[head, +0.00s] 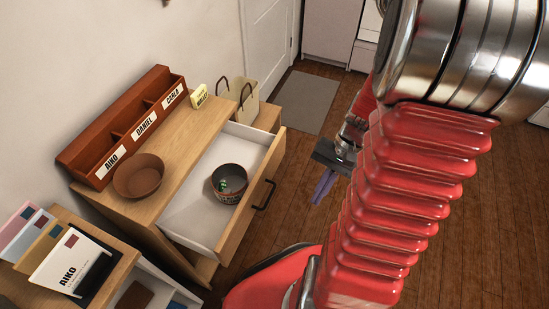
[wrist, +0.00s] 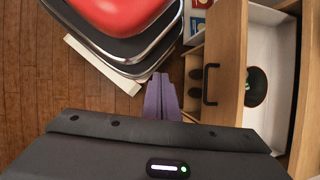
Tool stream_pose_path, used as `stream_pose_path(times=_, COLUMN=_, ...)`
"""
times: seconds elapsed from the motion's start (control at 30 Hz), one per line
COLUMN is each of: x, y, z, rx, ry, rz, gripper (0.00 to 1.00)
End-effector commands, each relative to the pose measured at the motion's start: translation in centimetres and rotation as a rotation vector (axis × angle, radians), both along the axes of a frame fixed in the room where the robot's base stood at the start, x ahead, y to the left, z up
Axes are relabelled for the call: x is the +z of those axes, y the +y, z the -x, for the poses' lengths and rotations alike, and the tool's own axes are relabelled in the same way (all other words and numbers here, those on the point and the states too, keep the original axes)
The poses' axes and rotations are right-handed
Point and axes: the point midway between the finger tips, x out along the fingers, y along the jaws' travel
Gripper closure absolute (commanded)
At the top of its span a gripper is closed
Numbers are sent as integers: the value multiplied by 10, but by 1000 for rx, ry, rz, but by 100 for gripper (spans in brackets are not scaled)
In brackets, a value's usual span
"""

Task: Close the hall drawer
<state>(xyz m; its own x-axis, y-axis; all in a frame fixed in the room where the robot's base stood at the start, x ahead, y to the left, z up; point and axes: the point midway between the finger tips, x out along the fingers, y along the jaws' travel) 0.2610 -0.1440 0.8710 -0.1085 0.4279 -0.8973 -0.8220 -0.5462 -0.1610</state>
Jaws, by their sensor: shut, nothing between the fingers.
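The hall drawer (head: 247,214) is pulled out of a wooden cabinet (head: 190,130). It has a wooden front with a dark handle (head: 265,195) and a white inside. A dark bowl (head: 229,184) with something green in it sits in the drawer. My gripper (head: 323,186) is shut and empty, in front of the drawer and to the right of its handle, apart from it. In the wrist view, my gripper's purple fingers (wrist: 162,98) are together, left of the drawer front (wrist: 232,65) and its handle (wrist: 209,85).
On the cabinet stand a brown bowl (head: 138,176), a wooden name-labelled organizer (head: 128,129) and a yellow box (head: 199,96). A bag (head: 240,92) stands behind. Another open drawer (head: 148,285) is at lower left.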

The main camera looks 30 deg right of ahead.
Motion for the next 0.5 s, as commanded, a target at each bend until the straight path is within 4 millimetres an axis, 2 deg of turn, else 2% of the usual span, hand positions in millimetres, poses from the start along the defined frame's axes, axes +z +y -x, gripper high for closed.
stream_pose_path(times=0.5, x=-59, y=-4, z=16, rx=-375, ry=132, rz=-354, gripper=100)
